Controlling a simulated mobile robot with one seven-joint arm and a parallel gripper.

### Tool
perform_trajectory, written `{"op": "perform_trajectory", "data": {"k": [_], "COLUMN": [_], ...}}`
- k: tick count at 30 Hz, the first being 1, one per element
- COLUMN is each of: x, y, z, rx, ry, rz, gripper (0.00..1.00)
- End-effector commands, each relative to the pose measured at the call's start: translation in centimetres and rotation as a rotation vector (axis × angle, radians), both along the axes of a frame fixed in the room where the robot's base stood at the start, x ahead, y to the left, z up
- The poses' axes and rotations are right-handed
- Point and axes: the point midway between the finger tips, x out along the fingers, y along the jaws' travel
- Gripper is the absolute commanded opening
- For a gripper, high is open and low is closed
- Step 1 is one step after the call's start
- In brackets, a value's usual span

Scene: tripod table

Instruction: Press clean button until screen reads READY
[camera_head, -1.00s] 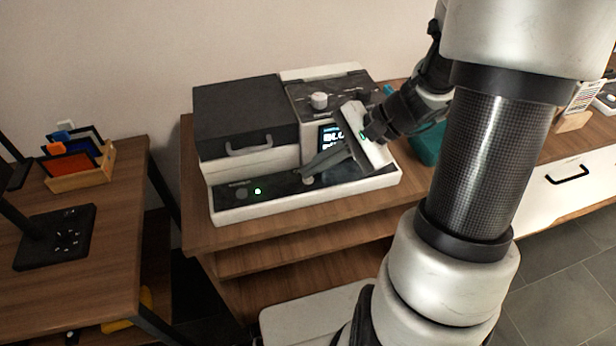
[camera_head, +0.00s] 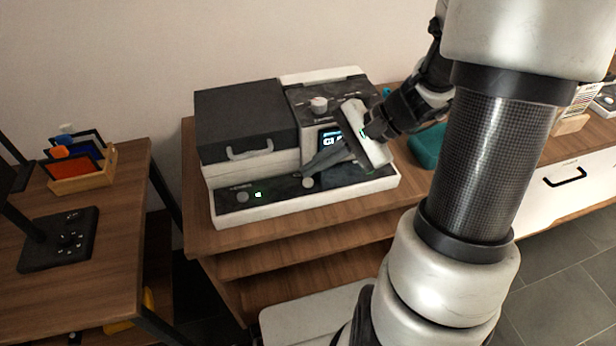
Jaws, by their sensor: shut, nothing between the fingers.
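A white and dark grey machine (camera_head: 230,209) stands on a wooden table. Its small screen (camera_head: 328,138) is lit with blue and white text, partly hidden behind my gripper and too small to read. A round pale button (camera_head: 308,182) sits on the dark front panel, and another round button (camera_head: 242,196) is at the panel's left, beside a green light (camera_head: 258,194). My gripper (camera_head: 307,170) is shut and empty, reaching left and down in front of the screen. Its tip is at the upper edge of the middle button; I cannot tell whether it touches. Neither button's label is legible.
A knob (camera_head: 319,104) stands on the machine's top, left of my wrist. A handled dark lid (camera_head: 248,110) covers the machine's left part. A teal object (camera_head: 428,146) lies to the right. A side table (camera_head: 110,240) at left holds a wooden rack (camera_head: 85,181).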

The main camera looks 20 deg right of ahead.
Motion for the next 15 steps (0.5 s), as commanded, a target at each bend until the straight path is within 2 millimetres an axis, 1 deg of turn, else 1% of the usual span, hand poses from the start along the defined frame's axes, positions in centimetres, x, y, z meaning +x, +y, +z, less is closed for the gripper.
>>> {"op": "perform_trajectory", "data": {"k": [8, 11, 15], "x": [0.0, 0.0, 0.0], "y": [0.0, 0.0, 0.0], "z": [0.1, 0.7, 2.1], "rx": [0.0, 0.0, 0.0], "ry": [0.0, 0.0, -0.001], "rz": [0.0, 0.0, 0.001], "gripper": [0.0, 0.0, 0.0]}}
